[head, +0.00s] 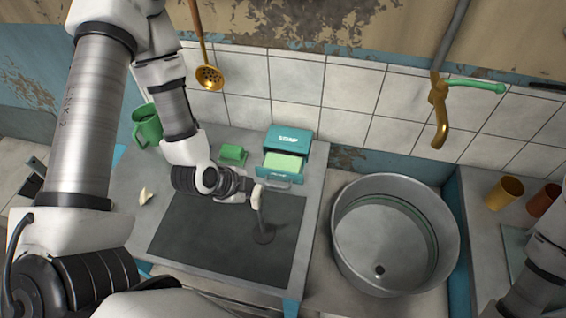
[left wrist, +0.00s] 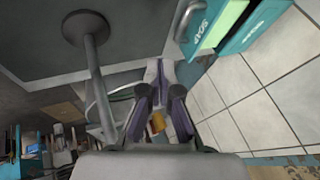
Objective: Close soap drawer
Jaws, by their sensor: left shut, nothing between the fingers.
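The teal soap box (head: 289,139) stands on the counter against the tiled wall. Its soap drawer (head: 275,178) is pulled out toward the front, with a pale green block of soap (head: 284,162) inside. In the left wrist view the soap box (left wrist: 252,30) and the drawer's handle (left wrist: 188,20) show at the top. My left gripper (head: 257,194) is shut and empty, just in front and left of the drawer front. Its fingers (left wrist: 160,85) show in the left wrist view, apart from the handle. My right gripper is out of view; only part of that arm shows at lower right.
A thin post on a round base (head: 264,237) stands on the dark mat (head: 200,240) near my left gripper. A metal basin (head: 345,262) is at right.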

